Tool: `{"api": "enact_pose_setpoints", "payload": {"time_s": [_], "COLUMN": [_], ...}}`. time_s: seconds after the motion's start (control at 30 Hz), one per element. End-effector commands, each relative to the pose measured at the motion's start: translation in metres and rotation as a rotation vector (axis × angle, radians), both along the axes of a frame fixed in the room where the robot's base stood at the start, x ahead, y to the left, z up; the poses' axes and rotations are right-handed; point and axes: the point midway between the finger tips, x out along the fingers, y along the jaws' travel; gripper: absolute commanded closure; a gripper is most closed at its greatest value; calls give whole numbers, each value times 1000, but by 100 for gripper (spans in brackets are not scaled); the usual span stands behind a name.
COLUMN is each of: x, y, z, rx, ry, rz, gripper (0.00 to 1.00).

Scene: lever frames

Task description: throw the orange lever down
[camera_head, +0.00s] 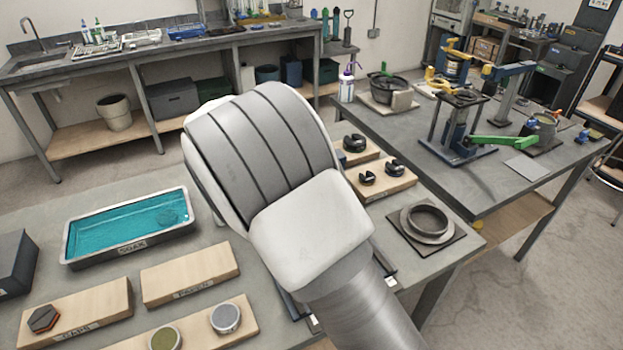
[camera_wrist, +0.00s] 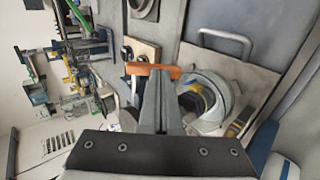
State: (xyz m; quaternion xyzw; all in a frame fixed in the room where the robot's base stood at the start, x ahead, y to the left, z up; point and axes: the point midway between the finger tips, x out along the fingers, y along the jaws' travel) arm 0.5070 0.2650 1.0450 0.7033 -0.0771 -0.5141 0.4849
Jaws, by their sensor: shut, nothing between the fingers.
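The orange lever (camera_wrist: 138,70) shows in the wrist view as a short bar lying crosswise just at my fingertips. My gripper (camera_wrist: 158,74) is shut and empty, its tips overlapping the middle of the bar. I cannot tell whether they touch it. A round grey-and-white piece with a dark, yellowish middle (camera_wrist: 215,98) sits to the right of the fingers. In the head view my arm covers the middle of the bench, and the gripper and the orange lever are hidden behind it.
A blue-filled tray (camera_head: 70,257) and wooden boards (camera_head: 190,273) lie on the bench at left. A board with dark clamps (camera_head: 383,193) and a round dish (camera_head: 428,238) lie right of my arm. A side table (camera_head: 480,183) holds a fixture with a green handle (camera_head: 505,142).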

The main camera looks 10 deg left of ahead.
Motion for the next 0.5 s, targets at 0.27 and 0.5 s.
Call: {"api": "enact_pose_setpoints", "payload": {"time_s": [0.27, 0.5], "x": [1, 3], "y": [0, -4], "z": [-22, -30], "rx": [-214, -381], "ry": [-158, -285], "rz": [3, 1], "gripper": [100, 100]}}
